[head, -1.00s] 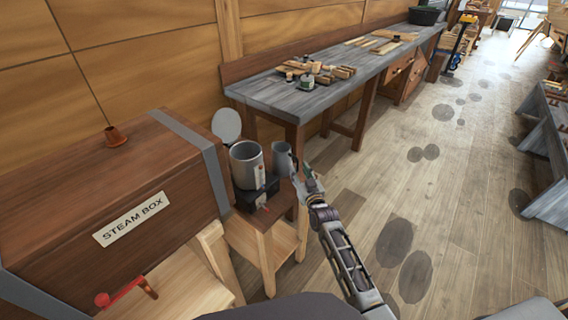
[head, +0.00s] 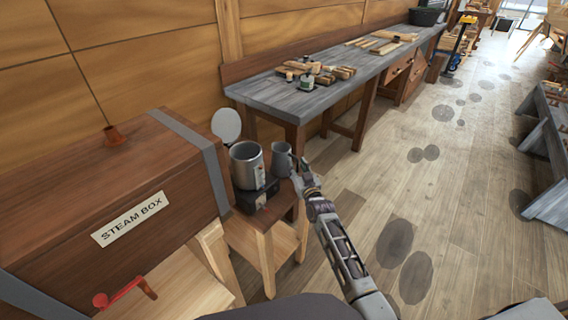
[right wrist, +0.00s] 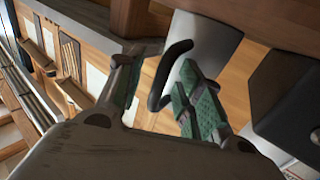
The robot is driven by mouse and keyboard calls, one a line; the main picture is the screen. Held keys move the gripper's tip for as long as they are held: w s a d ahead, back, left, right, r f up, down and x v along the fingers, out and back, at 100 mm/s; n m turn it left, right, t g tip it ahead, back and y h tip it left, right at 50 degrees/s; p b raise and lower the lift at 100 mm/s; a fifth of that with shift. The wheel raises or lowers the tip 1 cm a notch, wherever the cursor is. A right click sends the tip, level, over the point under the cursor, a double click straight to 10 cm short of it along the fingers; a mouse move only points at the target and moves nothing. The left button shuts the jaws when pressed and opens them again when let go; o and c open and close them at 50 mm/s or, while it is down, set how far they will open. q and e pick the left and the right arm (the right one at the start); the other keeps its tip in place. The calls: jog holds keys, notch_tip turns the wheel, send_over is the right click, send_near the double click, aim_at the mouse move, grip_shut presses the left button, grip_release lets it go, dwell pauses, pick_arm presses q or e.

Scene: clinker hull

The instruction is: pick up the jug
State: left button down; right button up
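The jug (head: 281,160) is a small grey metal vessel standing upright on a small wooden stand (head: 261,226), beside a larger grey pot. In the right wrist view the jug (right wrist: 207,42) shows as a grey body with a dark curved handle (right wrist: 165,78). My right gripper (head: 303,172) is at the jug's right side in the head view. In the right wrist view my right gripper (right wrist: 162,66) is open, with the handle between its two green-padded fingers. I cannot tell whether either finger touches the handle. My left gripper is not in view.
The larger pot (head: 246,166) sits on a black burner (head: 257,194) left of the jug. The steam box (head: 110,190) stands further left. A grey workbench (head: 300,98) with wooden pieces runs along the wall behind.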

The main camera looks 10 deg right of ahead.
grip_shut()
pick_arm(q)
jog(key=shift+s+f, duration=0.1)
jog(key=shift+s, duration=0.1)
pick_arm(e)
jog(key=shift+r, duration=0.1)
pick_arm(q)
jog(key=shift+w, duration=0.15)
pick_arm(e)
jog(key=shift+r, duration=0.2)
